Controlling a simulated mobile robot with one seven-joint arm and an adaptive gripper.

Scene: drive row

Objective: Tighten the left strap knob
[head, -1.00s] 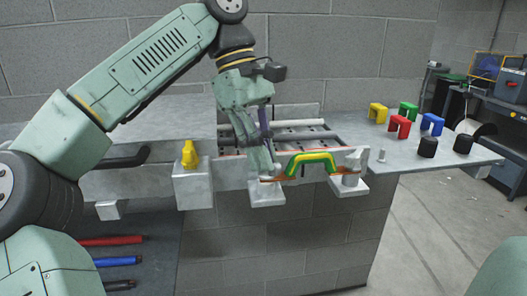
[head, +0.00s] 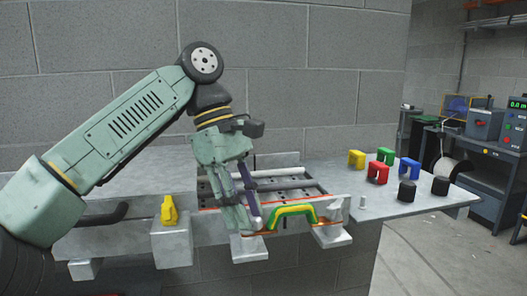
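My gripper (head: 250,218) points down at the left end of the strap, over the left grey bracket (head: 249,252). Its fingers cover the left strap knob, so I cannot see the knob or whether the fingers are closed on it. A thin orange-red strap runs along the front of the tray, by the green and yellow arched handle (head: 294,210). The right bracket (head: 333,238) stands at the strap's right end, clear of my gripper.
A yellow lever piece (head: 168,210) sits on a grey block at left. Yellow, green, red (head: 377,173) and blue arches and two black cylinders (head: 407,191) stand on the right of the table. A small grey peg (head: 363,202) stands nearer the tray.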

